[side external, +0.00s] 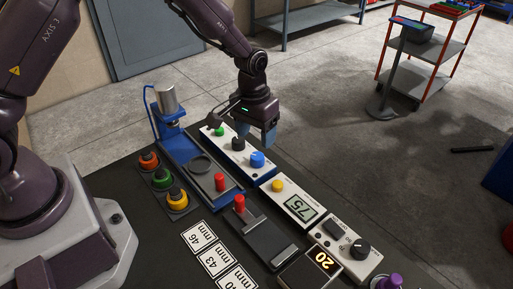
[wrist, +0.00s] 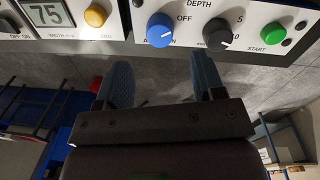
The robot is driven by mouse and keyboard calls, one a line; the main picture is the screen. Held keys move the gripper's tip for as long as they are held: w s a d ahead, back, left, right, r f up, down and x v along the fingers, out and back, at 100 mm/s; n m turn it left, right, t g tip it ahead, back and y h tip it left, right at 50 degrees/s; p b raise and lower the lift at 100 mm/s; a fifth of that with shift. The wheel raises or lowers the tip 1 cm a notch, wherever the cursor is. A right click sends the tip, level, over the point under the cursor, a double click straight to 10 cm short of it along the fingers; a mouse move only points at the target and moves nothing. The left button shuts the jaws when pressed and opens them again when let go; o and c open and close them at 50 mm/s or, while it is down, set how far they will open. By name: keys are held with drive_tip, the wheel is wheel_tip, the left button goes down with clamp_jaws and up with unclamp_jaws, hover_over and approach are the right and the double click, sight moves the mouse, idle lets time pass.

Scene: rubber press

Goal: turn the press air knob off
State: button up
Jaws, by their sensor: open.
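The blue air knob (side external: 257,159) is on the white control panel (side external: 230,153). In the wrist view the blue knob (wrist: 160,30) has "OFF" printed to its upper right and partly hidden lettering below it. A pale pointer mark shows on its face, but its exact direction is hard to read. My gripper (side external: 266,138) is over the panel, just behind the knob in the side view. In the wrist view its two blue fingers (wrist: 162,68) are apart, with nothing between them, and the knob lies just past their tips.
A black depth knob (wrist: 217,32) and a green start button (wrist: 274,32) sit right of the blue knob in the wrist view. A width display reading 75 (side external: 303,207) and a yellow button (side external: 277,186) are nearby. The blue press (side external: 172,133) stands left of the panel.

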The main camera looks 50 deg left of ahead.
sight(253, 154)
wheel_tip(253, 154, up, 6)
drive_tip(key=shift+a+r, duration=0.15)
drive_tip(key=shift+a, duration=0.05)
drive_tip(key=s+a+r+m+t, duration=0.1)
drive_tip(key=s+a+r+t, duration=0.1)
drive_tip(key=s+r, duration=0.7)
drive_tip(key=s+a+r+m+t, duration=0.1)
drive_tip(key=s+a+r+t, duration=0.1)
drive_tip(key=s+r, duration=0.7)
drive_tip(key=s+t, duration=0.1)
drive_tip(key=s, duration=0.4)
drive_tip(key=shift+s+r+y, duration=0.2)
drive_tip(key=shift+r+y, duration=0.1)
drive_tip(key=shift+r, duration=0.1)
